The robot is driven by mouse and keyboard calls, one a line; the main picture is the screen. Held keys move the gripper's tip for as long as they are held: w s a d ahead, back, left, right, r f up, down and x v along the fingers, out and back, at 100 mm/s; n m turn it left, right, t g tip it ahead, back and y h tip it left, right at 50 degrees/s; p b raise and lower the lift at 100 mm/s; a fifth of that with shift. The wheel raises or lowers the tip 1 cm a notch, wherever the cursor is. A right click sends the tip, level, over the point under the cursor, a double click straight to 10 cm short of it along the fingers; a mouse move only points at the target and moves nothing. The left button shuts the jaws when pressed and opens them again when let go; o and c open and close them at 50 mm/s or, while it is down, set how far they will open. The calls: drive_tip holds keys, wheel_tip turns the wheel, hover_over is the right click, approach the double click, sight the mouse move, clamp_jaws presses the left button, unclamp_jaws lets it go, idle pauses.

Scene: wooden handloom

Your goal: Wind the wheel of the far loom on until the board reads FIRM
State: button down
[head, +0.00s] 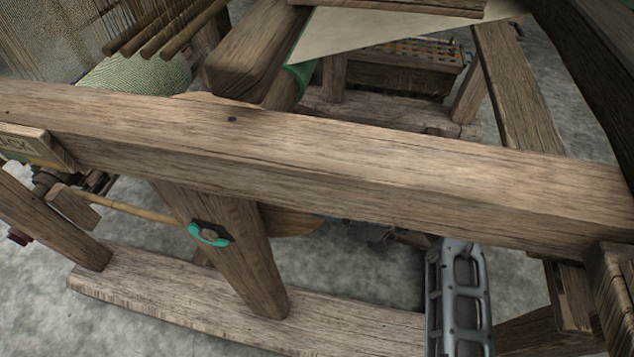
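A wooden board (22,143) is cut off by the left edge of the head view. Only the letters "ACK" show on it, with a coloured strip below. A rounded wooden piece (290,220), possibly the wheel, shows behind the slanted post and under the long beam; most of it is hidden. Dark metal parts, perhaps my gripper (372,234), show just right of it under the beam. The beam hides most of them, so I cannot tell whether they touch the wood or are open or shut.
The long beam (330,165) crosses the whole view. The slanted post (235,250) carries a teal fitting (208,234) and stands on a floor rail (180,295). Green cloth (140,76) lies upper left. A slatted wooden box (400,70) stands behind. Grey floor shows between.

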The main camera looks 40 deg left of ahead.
drive_tip(key=c, duration=0.7)
unclamp_jaws()
drive_tip(key=shift+f, duration=0.1)
